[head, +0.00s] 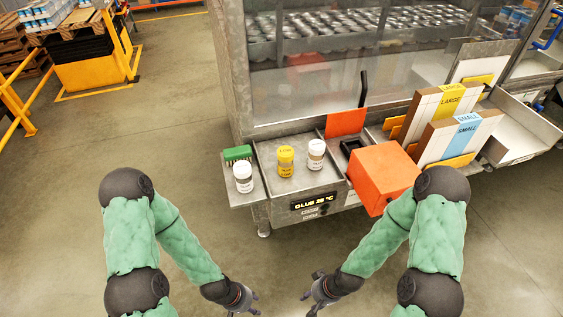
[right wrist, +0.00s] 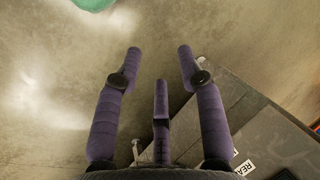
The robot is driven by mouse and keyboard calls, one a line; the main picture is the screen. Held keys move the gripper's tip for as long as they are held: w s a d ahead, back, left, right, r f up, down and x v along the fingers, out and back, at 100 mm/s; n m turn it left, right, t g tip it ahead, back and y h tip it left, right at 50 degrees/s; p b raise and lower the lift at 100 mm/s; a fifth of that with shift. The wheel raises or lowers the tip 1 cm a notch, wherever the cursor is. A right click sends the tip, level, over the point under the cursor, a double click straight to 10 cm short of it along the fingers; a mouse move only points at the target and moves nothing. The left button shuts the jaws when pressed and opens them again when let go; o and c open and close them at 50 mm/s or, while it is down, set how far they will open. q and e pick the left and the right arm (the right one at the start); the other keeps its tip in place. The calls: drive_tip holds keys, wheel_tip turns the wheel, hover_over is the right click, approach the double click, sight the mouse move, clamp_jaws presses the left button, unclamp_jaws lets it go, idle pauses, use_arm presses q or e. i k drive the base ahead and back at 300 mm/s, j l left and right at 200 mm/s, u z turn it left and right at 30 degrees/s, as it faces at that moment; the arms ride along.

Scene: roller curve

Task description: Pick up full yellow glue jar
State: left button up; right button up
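The yellow glue jar (head: 286,161) stands upright in the metal tray (head: 268,153) at the front of the machine. A white-labelled jar (head: 316,154) stands to its right in the same tray. Another white jar (head: 243,177) stands on the small side shelf to the left. My left gripper (head: 254,308) and my right gripper (head: 309,302) are low in the head view, apart from each other and well short of the jars. In the right wrist view my right gripper's fingers (right wrist: 160,70) are spread wide with nothing between them. The left fingers are small and partly cut off at the frame's bottom.
An orange box (head: 383,178) juts out right of the tray. Cartons (head: 462,136) stand in holders further right. A green brush-like block (head: 238,153) lies on the left shelf (head: 233,196). The "GLUE 28 °C" display (head: 314,201) is below the tray. The floor in front is clear.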

sight(285, 152)
drive_tip(key=i+j+z, duration=0.1)
drive_tip(key=j, duration=0.25)
drive_tip(key=i+j+z, duration=0.15)
drive_tip(key=j, duration=0.2)
drive_tip(key=i+j+z, duration=0.1)
drive_tip(key=j, duration=0.25)
drive_tip(key=i+j+z, duration=0.15)
drive_tip(key=j, duration=0.2)
